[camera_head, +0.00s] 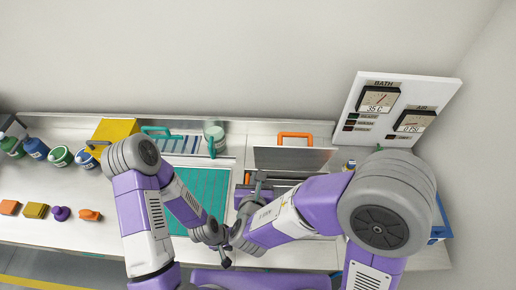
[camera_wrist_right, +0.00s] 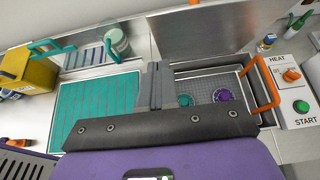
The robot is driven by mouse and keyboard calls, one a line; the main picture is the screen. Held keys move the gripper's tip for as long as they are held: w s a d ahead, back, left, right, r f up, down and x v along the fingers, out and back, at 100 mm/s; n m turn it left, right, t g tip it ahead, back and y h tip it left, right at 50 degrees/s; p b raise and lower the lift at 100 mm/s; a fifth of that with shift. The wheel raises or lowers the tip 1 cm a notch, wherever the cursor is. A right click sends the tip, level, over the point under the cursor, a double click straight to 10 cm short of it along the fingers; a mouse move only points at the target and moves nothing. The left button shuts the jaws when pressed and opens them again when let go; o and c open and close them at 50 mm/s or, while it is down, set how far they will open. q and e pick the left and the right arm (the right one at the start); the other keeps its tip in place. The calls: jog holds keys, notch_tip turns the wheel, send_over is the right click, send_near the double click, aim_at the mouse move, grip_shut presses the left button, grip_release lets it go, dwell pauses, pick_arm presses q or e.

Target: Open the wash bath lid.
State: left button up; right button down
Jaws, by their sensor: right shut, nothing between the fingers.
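The wash bath lid (camera_head: 292,159) is a grey metal panel with an orange handle (camera_head: 295,137) on its top edge. It stands raised at the back of the bath, and its inner face shows in the right wrist view (camera_wrist_right: 210,37). The bath below is open and holds a wire basket (camera_wrist_right: 242,98) with a teal and a purple round part. My right gripper (camera_wrist_right: 158,68) is shut and empty, over the bath's left edge and apart from the lid. My left gripper (camera_head: 224,259) is low at the front middle; its fingers are too unclear to judge.
An orange loop handle (camera_wrist_right: 264,88) rises at the basket's right end. A control box with a HEAT knob (camera_wrist_right: 292,75) and green START button (camera_wrist_right: 301,106) stands right. A teal mat (camera_head: 205,192) lies left of the bath. Bottles and small coloured parts stand farther left.

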aim_at(258, 148)
pick_arm(q)
jog(key=shift+s+r, duration=0.1)
jog(key=shift+r+p, duration=0.55)
jog(key=shift+p, duration=0.05)
jog(key=shift+s+r, duration=0.1)
jog(key=shift+r, duration=0.1)
pick_arm(e)
jog(key=w+f, duration=0.1)
jog(key=w, duration=0.5)
jog(key=w+f, duration=0.1)
jog(key=w, duration=0.3)
jog(key=shift+f, duration=0.3)
jog(key=shift+w, duration=0.35)
